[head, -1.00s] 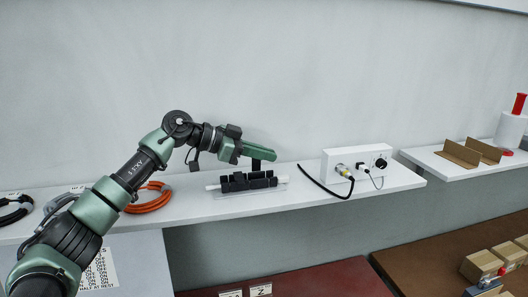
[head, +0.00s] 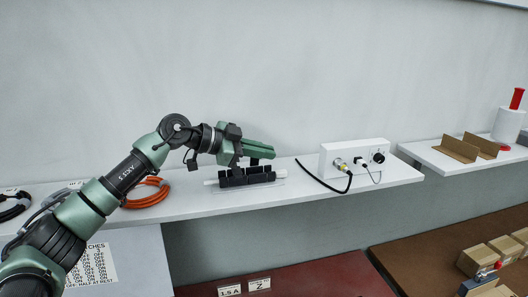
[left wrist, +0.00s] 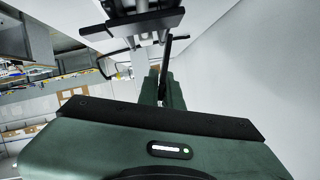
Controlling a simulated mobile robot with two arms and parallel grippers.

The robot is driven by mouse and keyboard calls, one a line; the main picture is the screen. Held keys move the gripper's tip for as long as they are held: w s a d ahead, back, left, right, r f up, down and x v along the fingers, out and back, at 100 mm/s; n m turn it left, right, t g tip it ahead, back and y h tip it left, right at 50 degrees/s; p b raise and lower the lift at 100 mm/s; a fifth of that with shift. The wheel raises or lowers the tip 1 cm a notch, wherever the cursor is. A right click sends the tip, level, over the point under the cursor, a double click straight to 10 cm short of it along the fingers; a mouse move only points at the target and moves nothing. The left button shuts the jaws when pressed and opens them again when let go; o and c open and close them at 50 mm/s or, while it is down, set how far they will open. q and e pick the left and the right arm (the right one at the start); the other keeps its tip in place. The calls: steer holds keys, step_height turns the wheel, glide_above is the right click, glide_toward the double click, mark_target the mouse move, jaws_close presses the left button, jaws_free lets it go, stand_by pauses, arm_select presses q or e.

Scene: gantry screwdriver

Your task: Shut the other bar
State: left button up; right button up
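A white rail with black bar-like blocks (head: 247,178) lies on a clear base on the white shelf, in the middle of the head view. My left gripper (head: 266,148) reaches in from the left just above these blocks, its green fingers pointing right and lying close together. A small black piece shows under the fingers; I cannot tell if they touch it. In the left wrist view, a thin dark bar (left wrist: 166,60) stands between or beyond the green fingers, and a dark plate (left wrist: 132,23) is at the top. My right gripper is not in view.
A white box (head: 345,152) with plugs and a black cable stands right of the rail. An orange cable coil (head: 150,194) lies left. Brown angled pieces (head: 465,147) are on the right shelf (head: 427,151). The wall behind is bare.

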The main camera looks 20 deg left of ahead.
arm_select(q)
steer(key=o, duration=0.3)
steer(key=shift+a, duration=0.1)
steer(key=b+v, duration=0.3)
steer(key=v, duration=0.4)
steer(key=shift+s+a, duration=0.1)
steer(key=shift+s, duration=0.05)
steer(key=shift+s+a+r, duration=0.1)
steer(key=shift+r, duration=0.05)
